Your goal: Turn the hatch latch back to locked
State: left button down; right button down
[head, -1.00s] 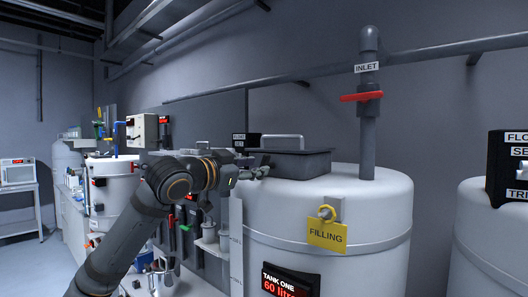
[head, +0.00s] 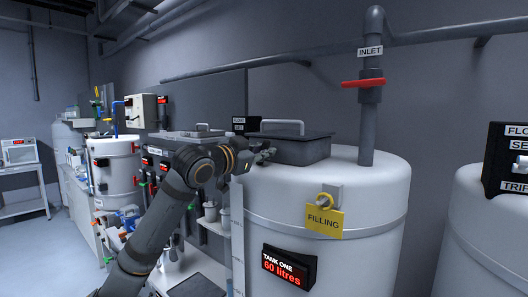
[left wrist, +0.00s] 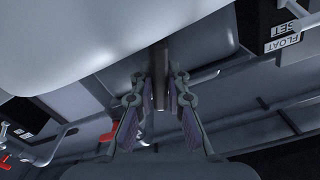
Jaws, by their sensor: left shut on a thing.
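The dark grey hatch (head: 305,150), with a pale handle (head: 284,123) on top, lies closed on the white tank one (head: 370,190). My left gripper (head: 263,153) is at the hatch's left edge, just above the tank top. In the left wrist view, its two fingers (left wrist: 157,96) are closed about a narrow grey bar, which I take for the hatch latch (left wrist: 160,75). The latch is hidden by the fingers in the head view, so its turned position cannot be told. My right gripper is not in view.
A yellow FILLING tag (head: 324,221) hangs on the tank's front above a 60 litres display (head: 289,268). A small black FLOAT box (head: 245,125) stands behind the gripper.

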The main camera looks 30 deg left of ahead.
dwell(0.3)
pick_arm(q)
jog(key=m+p, duration=0.2)
jog(key=m, duration=0.1)
jog(key=shift+d, duration=0.1)
jog(key=m+p, duration=0.2)
jog(key=m, duration=0.1)
jog(key=shift+m, duration=0.3)
jog(key=m+p, duration=0.1)
jog(key=m, duration=0.1)
jog(key=m+p, duration=0.1)
jog(key=m, duration=0.1)
jog(key=shift+d+f, duration=0.1)
jog(key=shift+f, duration=0.1)
jog(key=shift+f+m+p, duration=0.1)
jog(key=shift+m+p, duration=0.3)
jog(key=shift+m, duration=0.5)
jog(key=shift+f+m, duration=0.1)
jog(key=shift+m, duration=0.2)
